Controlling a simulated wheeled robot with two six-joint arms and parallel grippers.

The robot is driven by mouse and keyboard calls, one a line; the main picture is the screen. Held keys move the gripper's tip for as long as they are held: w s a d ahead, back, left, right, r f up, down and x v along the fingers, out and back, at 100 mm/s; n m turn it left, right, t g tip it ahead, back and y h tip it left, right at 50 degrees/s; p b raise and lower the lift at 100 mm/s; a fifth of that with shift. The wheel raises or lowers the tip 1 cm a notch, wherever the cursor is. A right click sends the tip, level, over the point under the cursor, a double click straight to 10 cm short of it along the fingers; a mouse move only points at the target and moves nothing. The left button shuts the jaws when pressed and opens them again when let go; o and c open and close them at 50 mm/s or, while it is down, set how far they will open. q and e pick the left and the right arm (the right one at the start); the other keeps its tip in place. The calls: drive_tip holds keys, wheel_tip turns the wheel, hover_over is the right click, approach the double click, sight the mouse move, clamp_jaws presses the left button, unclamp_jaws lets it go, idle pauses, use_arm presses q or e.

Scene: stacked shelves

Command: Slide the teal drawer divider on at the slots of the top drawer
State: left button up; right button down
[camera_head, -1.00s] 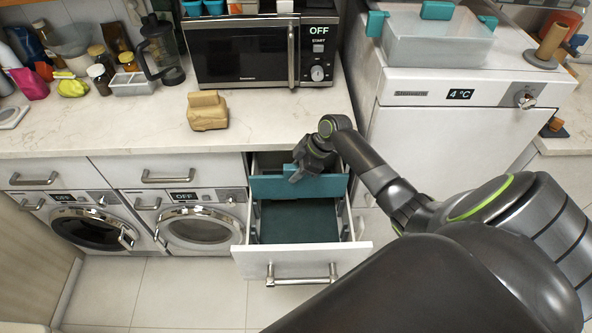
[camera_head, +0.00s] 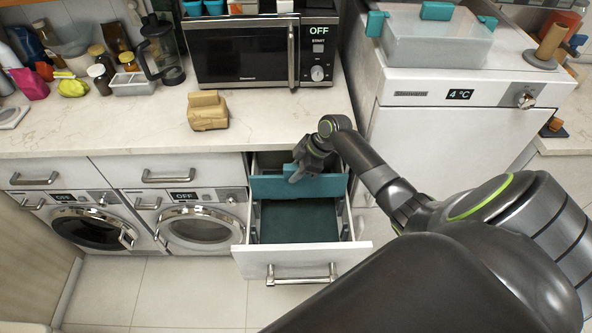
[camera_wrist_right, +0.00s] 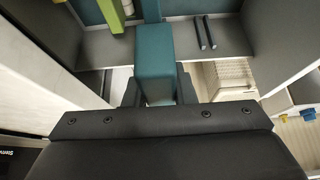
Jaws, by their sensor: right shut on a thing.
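The teal drawer divider (camera_head: 322,187) is a flat panel standing across the rear part of the open top drawer (camera_head: 250,262). My right gripper (camera_head: 299,177) is shut on its upper edge. In the right wrist view the divider (camera_wrist_right: 155,62) shows as a teal block between the dark fingers. The drawer has a white front, pale walls and a dark teal floor. Upright slot strips show inside its side walls. Whether the divider's ends sit in slots, I cannot tell. My left gripper is not in view.
The white countertop (camera_head: 80,135) edge lies just behind and above the drawer. A tan block-like object (camera_head: 208,111) and a microwave (camera_head: 258,52) stand on it. A white fridge (camera_head: 455,130) is to the right, and two washing machines (camera_head: 200,228) are to the left.

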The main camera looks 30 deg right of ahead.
sight(292, 197)
drive_tip(key=shift+f+b, duration=4.4)
drive_tip(key=shift+f, duration=1.15)
drive_tip(key=c, duration=1.1)
unclamp_jaws()
drive_tip(key=b+v, duration=0.2)
drive_tip(key=v, duration=1.5)
drive_tip(key=shift+s+r, duration=0.2)
drive_tip(key=shift+r, duration=0.05)
